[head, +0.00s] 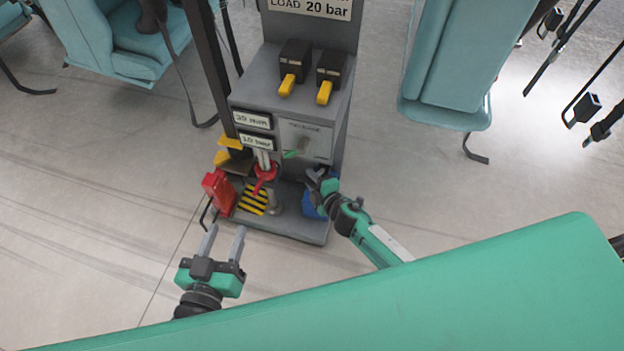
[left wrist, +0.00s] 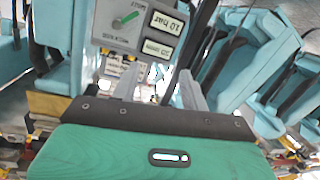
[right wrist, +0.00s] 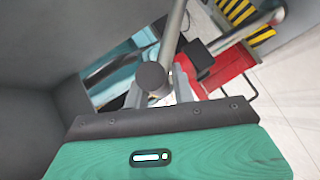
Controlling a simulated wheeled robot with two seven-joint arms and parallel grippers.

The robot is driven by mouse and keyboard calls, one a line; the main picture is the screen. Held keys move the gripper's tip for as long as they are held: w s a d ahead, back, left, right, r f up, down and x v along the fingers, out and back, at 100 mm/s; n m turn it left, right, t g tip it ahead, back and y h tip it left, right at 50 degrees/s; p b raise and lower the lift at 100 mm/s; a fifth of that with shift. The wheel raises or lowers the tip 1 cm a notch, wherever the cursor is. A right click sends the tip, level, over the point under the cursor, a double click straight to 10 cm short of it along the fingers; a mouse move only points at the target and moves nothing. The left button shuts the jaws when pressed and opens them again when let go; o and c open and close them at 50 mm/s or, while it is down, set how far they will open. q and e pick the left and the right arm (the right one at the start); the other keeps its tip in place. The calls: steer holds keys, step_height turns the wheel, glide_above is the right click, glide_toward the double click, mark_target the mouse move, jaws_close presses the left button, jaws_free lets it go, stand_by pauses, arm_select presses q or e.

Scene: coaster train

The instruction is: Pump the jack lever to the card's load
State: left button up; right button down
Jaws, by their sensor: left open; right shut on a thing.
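The card (head: 310,8) at the top of the grey console reads "LOAD 20 bar". A small readout (head: 256,141) on the console reads "10 bar"; it also shows in the left wrist view (left wrist: 167,24). My right gripper (head: 318,180) is shut at the console's lower right. In the right wrist view, the grey jack lever (right wrist: 174,28), with its dark round end, lies between its fingers. The lever is mostly hidden in the head view. My left gripper (head: 226,232) is open and empty, in front of the console's lower left.
A blue object (head: 312,205) sits behind my right gripper. Two yellow-handled levers (head: 288,85) are on the console top. Teal seats (head: 450,60) flank it; the floor at left is clear.

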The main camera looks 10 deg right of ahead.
steer(key=shift+w+d+r+p, duration=0.35)
steer(key=shift+w+r+p, duration=0.3)
steer(key=shift+r, duration=0.2)
arm_select(q)
steer(key=shift+s+a+f+g+y, duration=0.2)
steer(key=shift+s+a+f+g, duration=0.15)
steer(key=shift+f+g, duration=0.35)
steer(key=shift+s+a+f+g+y, duration=0.2)
steer(key=shift+s+f+g, duration=0.2)
steer(key=shift+f+g, duration=0.25)
steer(key=shift+s+a+f+g+y, duration=0.2)
steer(key=shift+s+a+f+g, duration=0.15)
steer(key=shift+f+g, duration=0.35)
arm_select(e)
steer(key=shift+w+d+r, duration=0.25)
steer(key=shift+w, duration=0.2)
arm_select(q)
steer(key=shift+r, duration=0.1)
arm_select(e)
steer(key=c, duration=1.2)
jaws_free()
arm_select(q)
steer(key=shift+d, duration=0.1)
arm_select(e)
steer(key=shift+s+f, duration=0.1)
steer(key=shift+f, duration=0.05)
